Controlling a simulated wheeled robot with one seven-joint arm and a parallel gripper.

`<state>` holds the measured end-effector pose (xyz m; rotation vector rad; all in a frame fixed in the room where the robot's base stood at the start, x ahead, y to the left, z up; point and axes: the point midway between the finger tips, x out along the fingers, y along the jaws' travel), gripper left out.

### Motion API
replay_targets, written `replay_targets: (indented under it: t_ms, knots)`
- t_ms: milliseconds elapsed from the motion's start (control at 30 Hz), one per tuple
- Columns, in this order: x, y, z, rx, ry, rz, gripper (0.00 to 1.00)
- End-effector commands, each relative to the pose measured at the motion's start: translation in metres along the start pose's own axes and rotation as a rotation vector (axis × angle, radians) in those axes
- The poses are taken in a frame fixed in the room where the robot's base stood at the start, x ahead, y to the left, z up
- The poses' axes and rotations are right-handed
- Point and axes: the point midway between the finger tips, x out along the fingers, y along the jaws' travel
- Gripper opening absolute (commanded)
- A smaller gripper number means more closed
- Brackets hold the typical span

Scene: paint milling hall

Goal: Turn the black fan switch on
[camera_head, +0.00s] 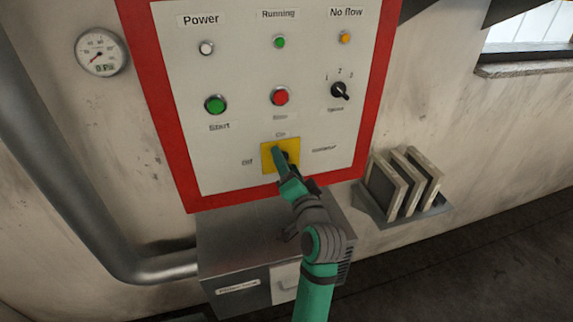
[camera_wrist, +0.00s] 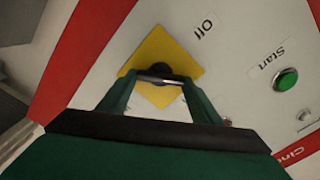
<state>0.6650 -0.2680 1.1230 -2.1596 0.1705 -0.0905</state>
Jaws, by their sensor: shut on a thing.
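The black fan switch (camera_wrist: 154,70) sits on a square yellow plate (camera_head: 268,165) low in the middle of the control panel. The plate also shows in the wrist view (camera_wrist: 188,62). "Off" is printed left of the plate and "On" above it in the head view; the label at its right is too blurred to read. My gripper (camera_head: 281,155) reaches the plate from below and covers most of the switch. In the wrist view my gripper (camera_wrist: 158,82) has its fingers shut on the switch handle. Which mark the handle points to is hidden.
The red-edged panel (camera_head: 230,60) also has a green Start button (camera_head: 215,104), a red button (camera_head: 279,96), a small black selector knob (camera_head: 340,90) and three lamps. A metal box (camera_head: 235,250) stands below. Filter-like plates (camera_head: 405,185) stand in a holder at the right.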

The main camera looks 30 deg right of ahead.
Motion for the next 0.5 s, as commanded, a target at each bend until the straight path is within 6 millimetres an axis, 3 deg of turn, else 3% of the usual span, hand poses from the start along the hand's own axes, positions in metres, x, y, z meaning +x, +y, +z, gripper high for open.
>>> replay_targets:
  t_ms: [500]
  knots:
    - [-0.0003,0.0031,-0.0007,0.438,0.003,0.001,0.36]
